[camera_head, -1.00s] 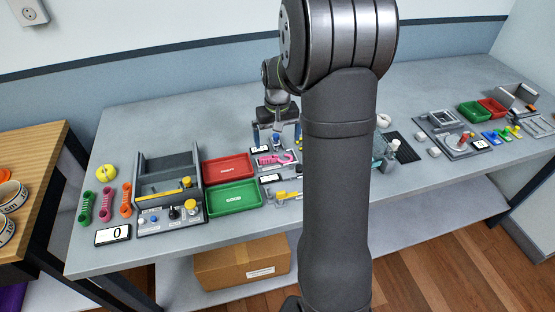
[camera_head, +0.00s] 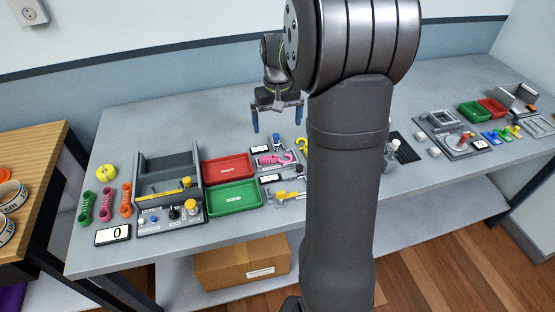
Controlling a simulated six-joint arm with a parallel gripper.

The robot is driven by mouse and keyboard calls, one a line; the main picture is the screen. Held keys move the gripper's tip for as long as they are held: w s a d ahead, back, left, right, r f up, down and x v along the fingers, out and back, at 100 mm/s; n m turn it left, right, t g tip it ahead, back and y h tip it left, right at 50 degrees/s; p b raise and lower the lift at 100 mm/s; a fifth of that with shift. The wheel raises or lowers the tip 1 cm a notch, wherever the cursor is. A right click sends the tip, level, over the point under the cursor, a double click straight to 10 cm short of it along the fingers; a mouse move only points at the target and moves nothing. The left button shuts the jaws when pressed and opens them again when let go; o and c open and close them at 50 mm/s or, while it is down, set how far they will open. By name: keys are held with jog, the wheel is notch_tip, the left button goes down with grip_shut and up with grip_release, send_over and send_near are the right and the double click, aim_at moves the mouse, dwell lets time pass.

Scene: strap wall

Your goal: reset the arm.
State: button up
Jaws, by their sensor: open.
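My gripper (camera_head: 277,119) is open, with two blue fingertips spread apart and pointing down. It hangs in the air above the grey table (camera_head: 125,125), behind the small grey fixtures beside the red tray. Nothing shows between its fingers. A pink strap piece (camera_head: 272,160) lies on a grey fixture below it, clear of the fingers. My arm covers the middle of the table and what stands there.
A red tray (camera_head: 228,167) and a green tray (camera_head: 233,197) lie left of the fixtures. A grey bin (camera_head: 167,170) with a knob panel (camera_head: 172,214) stands further left. Green, pink and orange straps (camera_head: 125,199) lie beside it. More fixtures (camera_head: 452,138) and small trays stand right.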

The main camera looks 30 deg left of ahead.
notch_tip(320, 180, up, 4)
